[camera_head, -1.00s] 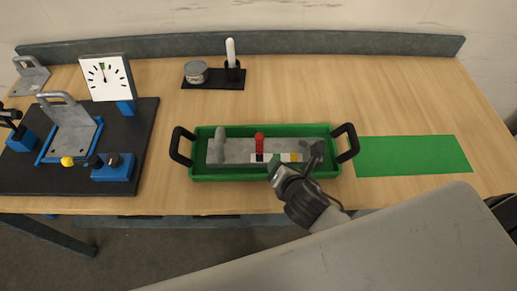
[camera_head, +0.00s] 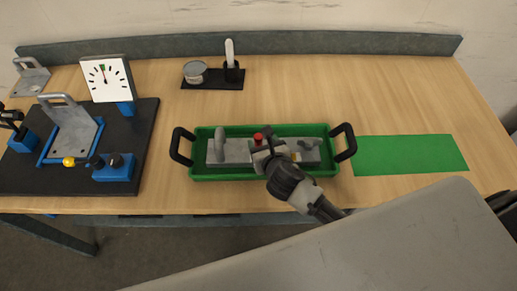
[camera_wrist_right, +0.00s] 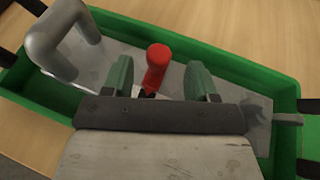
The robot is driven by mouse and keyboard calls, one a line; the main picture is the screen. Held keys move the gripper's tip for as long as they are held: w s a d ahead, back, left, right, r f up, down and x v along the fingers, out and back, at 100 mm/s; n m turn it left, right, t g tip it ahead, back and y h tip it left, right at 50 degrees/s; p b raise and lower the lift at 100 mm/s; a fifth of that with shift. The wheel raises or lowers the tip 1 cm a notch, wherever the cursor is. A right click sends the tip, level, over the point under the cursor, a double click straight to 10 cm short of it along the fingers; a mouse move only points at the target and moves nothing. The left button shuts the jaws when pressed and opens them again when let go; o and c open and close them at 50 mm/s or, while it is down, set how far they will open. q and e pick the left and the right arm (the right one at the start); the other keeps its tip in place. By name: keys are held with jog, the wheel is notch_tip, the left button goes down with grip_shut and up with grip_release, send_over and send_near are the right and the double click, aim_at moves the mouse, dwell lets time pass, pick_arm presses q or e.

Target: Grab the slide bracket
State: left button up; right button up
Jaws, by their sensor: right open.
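A grey metal bracket (camera_head: 232,152) lies in the green tray. It has a flat plate, a thick grey U-shaped handle at its left end and a red grip (camera_head: 258,139) near its middle. In the right wrist view the handle (camera_wrist_right: 62,38) is at upper left and the red grip (camera_wrist_right: 156,66) stands between the fingers. My right gripper (camera_head: 268,153) is over the middle of the tray. Its green-padded fingers (camera_wrist_right: 160,78) are open, one on each side of the red grip. Contact cannot be told. The palm hides part of the plate. My left gripper is not in view.
The green tray (camera_head: 198,173) has black handles at both ends. A black fixture board (camera_head: 138,140) at left holds another grey bracket (camera_head: 75,132) and a dial (camera_head: 106,78). A green mat (camera_head: 410,155) lies clear at right. A small black stand (camera_head: 212,84) is behind.

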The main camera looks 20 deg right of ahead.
aim_at(260, 140)
jog(key=shift+x, duration=1.8)
jog(key=shift+a, duration=0.1)
grip_shut()
jog(key=shift+r, duration=0.15)
